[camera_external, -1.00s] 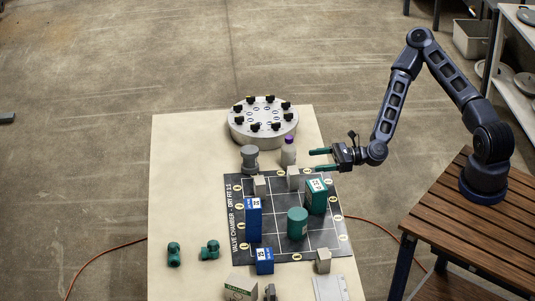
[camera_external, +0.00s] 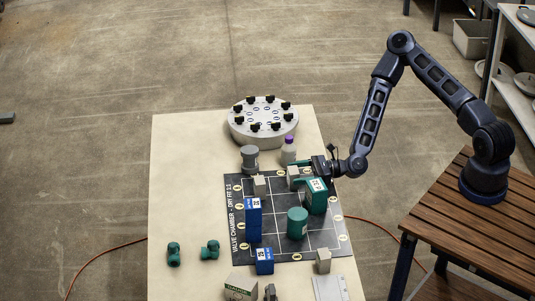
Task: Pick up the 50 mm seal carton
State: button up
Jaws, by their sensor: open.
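Several cartons with white number labels are on or beside the dark gridded mat (camera_external: 277,245). A green carton (camera_external: 317,203) stands upright at the mat's right side; its label is too small to read surely, so I cannot confirm that it is the 50 mm seal carton. A tall blue carton (camera_external: 254,226) stands at the mat's left, and a smaller blue carton (camera_external: 264,267) at its front edge. My gripper (camera_external: 299,176) is open and empty, just behind the green carton's top, its fingers pointing left. I cannot tell whether it touches the carton.
A small grey block (camera_external: 293,172) is close by my fingers. A green cylinder (camera_external: 297,223) stands mid-mat. A purple-capped bottle (camera_external: 289,152), a grey fitting (camera_external: 249,158) and a round carousel (camera_external: 263,125) stand behind the mat. The table's left side (camera_external: 190,185) is mostly clear.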

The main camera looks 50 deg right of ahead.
aim_at(288, 174)
jog(key=shift+x, duration=1.75)
jog(key=c, duration=1.1)
